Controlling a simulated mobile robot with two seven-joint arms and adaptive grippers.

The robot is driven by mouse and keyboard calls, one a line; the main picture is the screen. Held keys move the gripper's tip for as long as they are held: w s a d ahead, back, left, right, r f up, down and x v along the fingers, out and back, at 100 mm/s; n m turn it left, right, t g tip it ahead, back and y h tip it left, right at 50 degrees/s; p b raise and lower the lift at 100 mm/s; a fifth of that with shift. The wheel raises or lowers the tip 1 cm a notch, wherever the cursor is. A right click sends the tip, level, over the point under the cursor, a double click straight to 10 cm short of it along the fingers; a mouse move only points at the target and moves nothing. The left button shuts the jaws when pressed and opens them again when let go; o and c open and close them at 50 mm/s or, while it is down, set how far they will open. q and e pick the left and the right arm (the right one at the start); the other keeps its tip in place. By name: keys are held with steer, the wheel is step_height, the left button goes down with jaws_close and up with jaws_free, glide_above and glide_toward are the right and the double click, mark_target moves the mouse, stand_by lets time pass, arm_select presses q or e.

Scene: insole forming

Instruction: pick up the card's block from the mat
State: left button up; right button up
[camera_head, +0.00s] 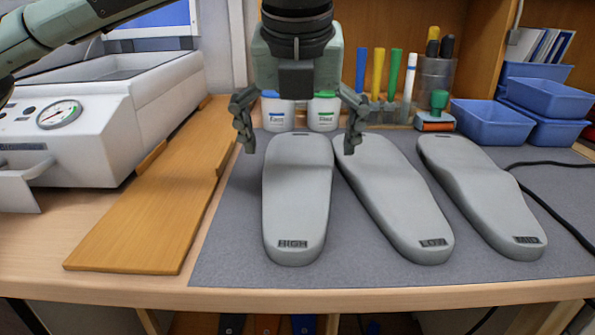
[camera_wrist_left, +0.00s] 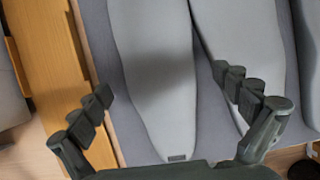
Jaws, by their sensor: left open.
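Three grey foot-shaped blocks lie on the dark grey mat (camera_head: 226,255). The left block (camera_head: 296,205) has a label reading HIGH at its near end. The middle block (camera_head: 402,200) has a label that looks like LOW, and the right block (camera_head: 482,195) one that looks like MID. My left gripper (camera_head: 300,148) is open and empty above the far end of the HIGH block, its fingers spread to either side. In the left wrist view the HIGH block (camera_wrist_left: 155,75) runs between the open fingers (camera_wrist_left: 163,85). No card is clearly visible. My right gripper is out of view.
A wooden board (camera_head: 150,215) lies left of the mat, beside a white machine with a gauge (camera_head: 85,115). A black cable (camera_head: 550,205) crosses the right side.

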mark_target(298, 166)
arm_select(q)
steer(key=x, duration=0.4)
steer(key=shift+a, duration=0.1)
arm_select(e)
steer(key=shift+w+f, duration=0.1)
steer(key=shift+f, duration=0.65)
arm_select(q)
steer(key=shift+r, duration=0.1)
steer(key=shift+c, duration=0.5)
steer(key=c, duration=1.3)
steer(key=shift+r, duration=0.1)
steer(key=shift+c, duration=0.2)
